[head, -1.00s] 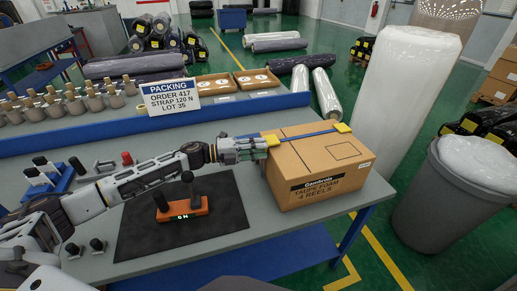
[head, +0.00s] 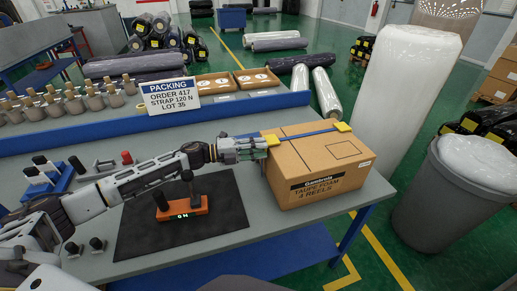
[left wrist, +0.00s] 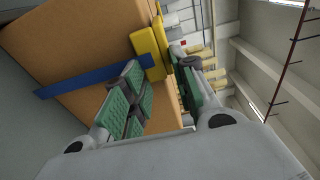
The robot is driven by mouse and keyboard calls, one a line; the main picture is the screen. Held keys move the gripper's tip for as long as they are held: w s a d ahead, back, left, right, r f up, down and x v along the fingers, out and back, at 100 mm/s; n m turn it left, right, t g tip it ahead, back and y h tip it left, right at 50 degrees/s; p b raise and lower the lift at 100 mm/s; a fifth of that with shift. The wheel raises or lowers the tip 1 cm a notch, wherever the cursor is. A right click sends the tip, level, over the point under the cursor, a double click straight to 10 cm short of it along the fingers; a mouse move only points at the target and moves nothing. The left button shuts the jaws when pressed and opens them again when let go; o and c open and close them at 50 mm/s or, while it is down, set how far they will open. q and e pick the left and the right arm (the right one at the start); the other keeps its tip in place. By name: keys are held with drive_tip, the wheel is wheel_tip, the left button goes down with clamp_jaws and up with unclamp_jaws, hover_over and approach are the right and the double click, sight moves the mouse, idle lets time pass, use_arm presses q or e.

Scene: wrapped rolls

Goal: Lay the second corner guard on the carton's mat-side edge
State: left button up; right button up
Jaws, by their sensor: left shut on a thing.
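The brown carton (head: 325,178) stands at the right end of the table, beside the black mat (head: 140,238). A blue strap (head: 305,134) runs across its top. One yellow corner guard (head: 342,127) sits at the strap on the carton's right top edge. The second yellow corner guard (head: 273,140) is at the mat-side top edge, where the strap meets it. My left gripper (head: 262,147) is shut on this guard. In the left wrist view the guard (left wrist: 147,52) shows between the green finger pads, against the carton; its exact seating is hidden. My right gripper is out of view.
An orange device (head: 183,209) with a dark upright handle and a lit display stands on the mat, just below my left forearm. A packing sign (head: 170,95) and a blue rail (head: 150,127) lie behind. A grey bin (head: 440,205) stands right of the table.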

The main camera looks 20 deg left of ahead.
use_arm(q)
drive_tip(key=shift+f, duration=0.2)
drive_tip(key=o, duration=0.6)
drive_tip(key=shift+c, duration=0.2)
drive_tip(key=o, duration=0.4)
drive_tip(key=shift+c, duration=0.2)
drive_tip(key=v, duration=1.2)
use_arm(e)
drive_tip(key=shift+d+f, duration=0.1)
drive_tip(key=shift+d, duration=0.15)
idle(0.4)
use_arm(q)
drive_tip(key=shift+r, duration=0.2)
wheel_tip(320, 180, up, 9)
drive_tip(key=p, duration=0.9)
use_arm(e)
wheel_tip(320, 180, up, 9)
